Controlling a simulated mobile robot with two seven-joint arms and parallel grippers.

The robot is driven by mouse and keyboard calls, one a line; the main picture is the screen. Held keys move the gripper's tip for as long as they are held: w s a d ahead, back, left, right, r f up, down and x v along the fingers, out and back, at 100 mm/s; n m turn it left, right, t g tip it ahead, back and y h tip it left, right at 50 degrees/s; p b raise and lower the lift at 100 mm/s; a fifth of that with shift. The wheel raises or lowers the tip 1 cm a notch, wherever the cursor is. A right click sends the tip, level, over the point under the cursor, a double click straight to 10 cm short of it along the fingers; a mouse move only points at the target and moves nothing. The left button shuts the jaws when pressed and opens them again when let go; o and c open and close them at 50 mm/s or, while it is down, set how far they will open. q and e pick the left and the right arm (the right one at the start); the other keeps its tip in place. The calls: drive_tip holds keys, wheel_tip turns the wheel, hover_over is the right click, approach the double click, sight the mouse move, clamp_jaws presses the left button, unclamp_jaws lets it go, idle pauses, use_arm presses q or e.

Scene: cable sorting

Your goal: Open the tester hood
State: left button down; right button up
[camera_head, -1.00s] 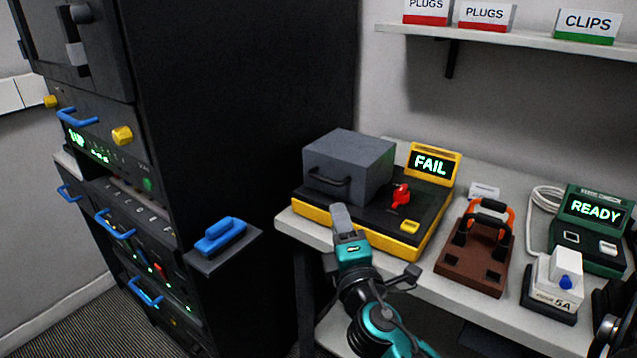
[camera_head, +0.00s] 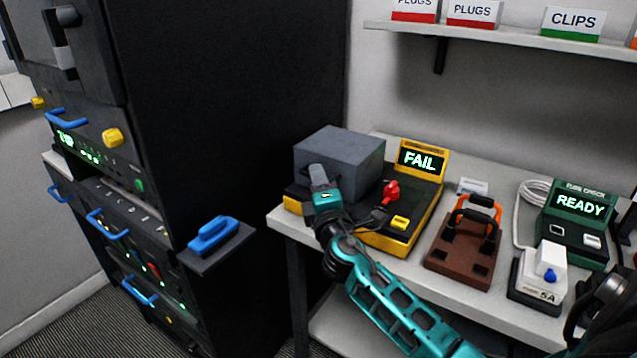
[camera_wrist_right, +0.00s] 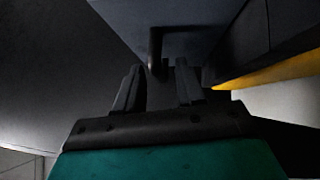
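The tester is a yellow and black unit (camera_head: 395,240) on the bench, with a closed grey box-shaped hood (camera_head: 345,155) on its left part. My right gripper (camera_head: 318,178) is in front of the hood's front face and covers its handle in the head view. In the right wrist view the two fingers (camera_wrist_right: 157,85) stand apart, with the hood's dark handle (camera_wrist_right: 155,48) just ahead, about in line with the gap. I cannot tell whether they touch it. My left gripper is not in view.
A FAIL display (camera_head: 421,160) and a red key-like part (camera_head: 391,191) are on the tester right of the hood. A brown block (camera_head: 460,255) with orange-black handles stands farther right.

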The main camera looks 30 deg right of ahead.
drive_tip(key=shift+c, duration=0.4)
clamp_jaws()
drive_tip(key=shift+r, duration=0.1)
